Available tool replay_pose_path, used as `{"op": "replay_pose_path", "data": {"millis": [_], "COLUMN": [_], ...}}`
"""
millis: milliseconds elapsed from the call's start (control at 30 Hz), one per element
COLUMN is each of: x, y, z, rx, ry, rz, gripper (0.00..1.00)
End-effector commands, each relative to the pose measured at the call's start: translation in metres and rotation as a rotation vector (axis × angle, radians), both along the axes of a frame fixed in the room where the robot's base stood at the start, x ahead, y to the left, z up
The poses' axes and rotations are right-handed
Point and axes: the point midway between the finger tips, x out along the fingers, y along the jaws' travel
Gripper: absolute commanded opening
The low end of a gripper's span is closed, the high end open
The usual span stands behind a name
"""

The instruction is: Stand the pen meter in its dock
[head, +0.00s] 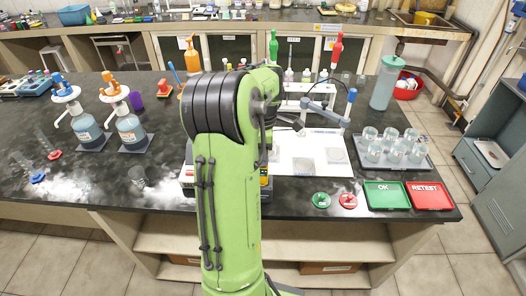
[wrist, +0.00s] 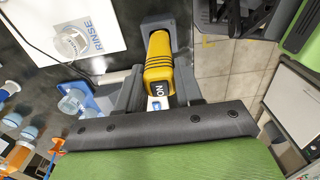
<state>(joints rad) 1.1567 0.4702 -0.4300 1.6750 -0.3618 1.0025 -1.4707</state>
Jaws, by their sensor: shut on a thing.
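The yellow pen meter (wrist: 159,58), with dark bands and a dark cap marked "ON", shows in the wrist view between my gripper's fingers (wrist: 160,82). My gripper is shut on it. The far end of the pen meter meets a grey block (wrist: 164,22) that looks like its dock, near the bench edge. I cannot tell how deep it sits there. In the head view my green arm hides the gripper and most of this spot.
In the wrist view a beaker (wrist: 72,44) stands on a white mat marked "RINSE" (wrist: 105,12). In the head view, a rack of beakers (head: 394,150), the green OK tray (head: 386,196) and the red RETEST tray (head: 432,196) lie to the right.

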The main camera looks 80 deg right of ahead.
Motion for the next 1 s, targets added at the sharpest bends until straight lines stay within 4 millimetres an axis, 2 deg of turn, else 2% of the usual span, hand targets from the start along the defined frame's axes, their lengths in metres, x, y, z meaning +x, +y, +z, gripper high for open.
{"op": "replay_pose_path", "data": {"millis": [700,933,967,1000], "x": [0.000,0.000,0.000,0.000], "y": [0.000,0.000,0.000,0.000], "z": [-0.030,-0.029,-0.029,-0.029], "rx": [0.001,0.000,0.000,0.000], "ry": [0.000,0.000,0.000,0.000], "rz": [0.001,0.000,0.000,0.000], "gripper": [0.00,0.00,0.39,0.45]}}
